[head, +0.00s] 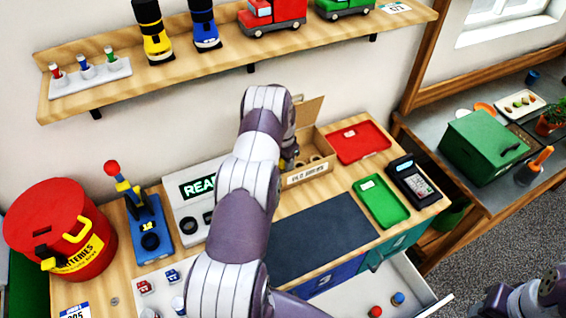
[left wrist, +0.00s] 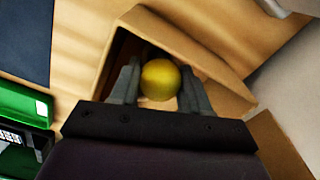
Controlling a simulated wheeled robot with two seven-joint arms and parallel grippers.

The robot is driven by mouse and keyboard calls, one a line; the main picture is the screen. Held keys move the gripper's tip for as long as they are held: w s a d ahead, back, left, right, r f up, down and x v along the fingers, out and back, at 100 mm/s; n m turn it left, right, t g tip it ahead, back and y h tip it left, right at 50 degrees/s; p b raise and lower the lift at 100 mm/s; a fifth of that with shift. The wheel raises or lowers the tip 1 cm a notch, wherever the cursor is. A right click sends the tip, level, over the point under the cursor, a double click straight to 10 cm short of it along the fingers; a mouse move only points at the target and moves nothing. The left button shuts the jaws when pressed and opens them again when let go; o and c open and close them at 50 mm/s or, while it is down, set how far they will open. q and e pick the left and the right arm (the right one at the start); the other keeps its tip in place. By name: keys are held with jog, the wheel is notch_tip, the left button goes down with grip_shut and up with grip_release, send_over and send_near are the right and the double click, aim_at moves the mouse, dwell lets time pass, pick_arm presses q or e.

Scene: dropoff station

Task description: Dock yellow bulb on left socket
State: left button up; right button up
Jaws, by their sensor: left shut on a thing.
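The yellow bulb (left wrist: 160,80) shows as a round yellow end between the fingers of my left gripper (left wrist: 158,88) in the left wrist view. The gripper is shut on it, over the open cardboard box. In the head view the left gripper is mostly hidden behind my arm, at the open box labelled for old bulbs (head: 309,172). A white station (head: 179,207) with a lit display stands left of my arm and is partly covered by it. A dark round socket (head: 189,226) shows on its left, empty as far as I can see. My right gripper is not visible.
A blue stand with a red knob (head: 148,228) and a red battery bin (head: 60,225) are at the left. A red tray (head: 361,142), a green tray (head: 380,201) and a card terminal (head: 412,181) are at the right. The dark mat (head: 325,235) is clear. An open drawer (head: 400,285) juts out in front.

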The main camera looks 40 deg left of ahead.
pick_arm(q)
jog(key=shift+f+b, duration=0.55)
jog(key=shift+f, duration=0.05)
jog(key=o, duration=0.6)
jog(key=shift+r+p, duration=2.9)
jog(key=shift+r, duration=2.7)
